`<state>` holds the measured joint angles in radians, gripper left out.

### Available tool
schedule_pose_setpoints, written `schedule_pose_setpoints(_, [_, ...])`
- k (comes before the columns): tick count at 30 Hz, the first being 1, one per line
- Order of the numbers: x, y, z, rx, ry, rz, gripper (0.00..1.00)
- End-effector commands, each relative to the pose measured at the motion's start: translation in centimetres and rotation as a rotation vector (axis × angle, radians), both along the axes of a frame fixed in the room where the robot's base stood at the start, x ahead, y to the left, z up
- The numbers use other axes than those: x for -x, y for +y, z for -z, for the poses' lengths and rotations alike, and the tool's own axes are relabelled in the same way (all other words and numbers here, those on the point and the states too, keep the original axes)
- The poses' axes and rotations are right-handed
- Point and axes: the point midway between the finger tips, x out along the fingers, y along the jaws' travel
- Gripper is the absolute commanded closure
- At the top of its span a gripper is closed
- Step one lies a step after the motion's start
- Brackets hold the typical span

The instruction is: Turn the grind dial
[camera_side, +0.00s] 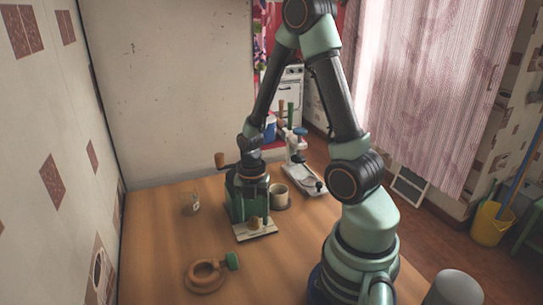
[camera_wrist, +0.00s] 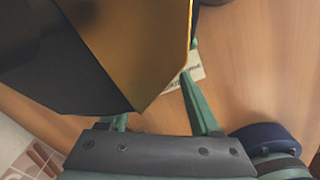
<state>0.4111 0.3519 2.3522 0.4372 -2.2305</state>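The green grinder (camera_side: 236,207) stands on the wooden table, with a pale base plate and a small brown knob (camera_side: 253,222) low on its front. A crank with a brown handle (camera_side: 220,160) sticks out left at its top. I cannot pick out the grind dial for sure. My gripper (camera_side: 249,172) is at the grinder's top, its fingers unclear in the side view.
A beige cup (camera_side: 279,196) stands close right of the grinder, with a white stand-like device (camera_side: 304,180) behind it. A wooden ring-shaped item (camera_side: 205,275) with a green end lies in front left. A small tagged item (camera_side: 195,203) stands left.

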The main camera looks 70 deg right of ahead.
Motion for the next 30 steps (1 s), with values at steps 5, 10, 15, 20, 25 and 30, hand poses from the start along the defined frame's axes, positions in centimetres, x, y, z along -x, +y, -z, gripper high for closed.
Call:
schedule_pose_setpoints(5, [0.0,0.0,-0.3,0.0,-0.001,0.0,0.36])
schedule_pose_setpoints(10, [-0.1,-0.1,-1.9,0.002,-0.005,0.0,0.36])
schedule_pose_setpoints(15, [-0.1,-0.1,-4.6,0.003,-0.007,0.0,0.36])
schedule_pose_setpoints(20, [-0.1,0.0,-7.4,0.003,-0.006,0.0,0.36])
schedule_pose_setpoints(25, [-0.1,0.0,-10.0,0.003,-0.006,0.0,0.36])
schedule_pose_setpoints(30, [-0.1,0.0,-11.7,0.001,-0.003,0.0,0.36])
